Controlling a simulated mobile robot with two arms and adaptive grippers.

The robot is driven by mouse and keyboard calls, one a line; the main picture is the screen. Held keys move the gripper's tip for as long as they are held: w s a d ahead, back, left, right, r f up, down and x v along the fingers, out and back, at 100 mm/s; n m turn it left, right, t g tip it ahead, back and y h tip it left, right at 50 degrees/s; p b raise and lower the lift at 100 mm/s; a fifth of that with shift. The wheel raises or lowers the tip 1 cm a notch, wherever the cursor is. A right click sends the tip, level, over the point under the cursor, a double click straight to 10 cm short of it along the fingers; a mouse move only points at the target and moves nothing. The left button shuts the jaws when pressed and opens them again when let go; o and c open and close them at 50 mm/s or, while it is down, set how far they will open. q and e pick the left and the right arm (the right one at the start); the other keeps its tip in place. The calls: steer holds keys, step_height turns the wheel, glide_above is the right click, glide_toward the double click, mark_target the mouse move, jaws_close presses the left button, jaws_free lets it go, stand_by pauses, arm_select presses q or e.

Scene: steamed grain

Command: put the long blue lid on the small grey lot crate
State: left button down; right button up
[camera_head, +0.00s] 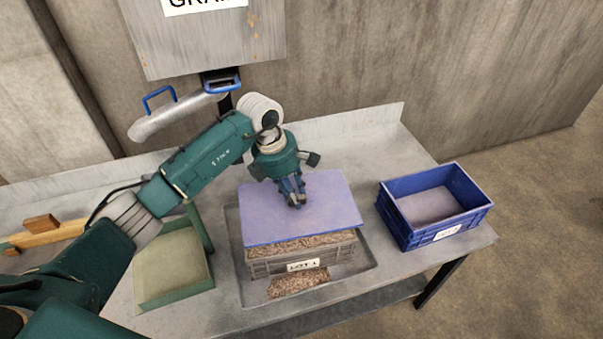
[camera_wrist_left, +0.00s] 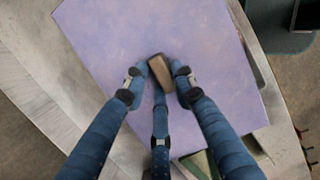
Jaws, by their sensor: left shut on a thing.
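The long blue lid (camera_head: 325,205) is a flat bluish-purple panel. It lies over the top of the small grey lot crate (camera_head: 270,268), which has a "LOT-1" label and brown grain showing below the lid's front edge. The lid looks slightly turned against the crate; whether it is fully seated I cannot tell. My left gripper (camera_head: 294,195) is above the lid's middle, its fingers shut on the lid's small brown handle (camera_wrist_left: 160,72). The lid (camera_wrist_left: 110,40) fills most of the left wrist view. The crate's back is hidden under the lid. My right gripper is not in view.
The crate stands in a recessed tray (camera_head: 362,277) in the metal table, with spilled grain (camera_head: 298,281) in front. A blue crate (camera_head: 407,230) stands right, a green open box (camera_head: 172,295) left. Wooden pieces (camera_head: 45,232) lie far left. A metal chute (camera_head: 175,117) hangs behind.

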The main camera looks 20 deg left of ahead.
mark_target(293, 205)
arm_select(q)
steer(key=shift+w, duration=0.1)
steer(key=shift+s+r, duration=0.15)
steer(key=shift+s, duration=0.7)
steer(key=shift+s+b, duration=0.25)
steer(key=shift+b, duration=0.1)
steer(key=f, duration=0.1)
steer(key=w+f+b, duration=0.1)
steer(key=f, duration=0.1)
steer(key=shift+f, duration=0.15)
steer(key=shift+w+f+b, duration=0.1)
steer(key=shift+f+b, duration=0.2)
steer(key=shift+b, duration=0.15)
steer(key=shift+f, duration=0.1)
steer(key=shift+s, duration=0.25)
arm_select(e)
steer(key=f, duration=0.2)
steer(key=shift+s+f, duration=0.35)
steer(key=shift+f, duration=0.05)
arm_select(q)
steer(key=shift+w, duration=0.1)
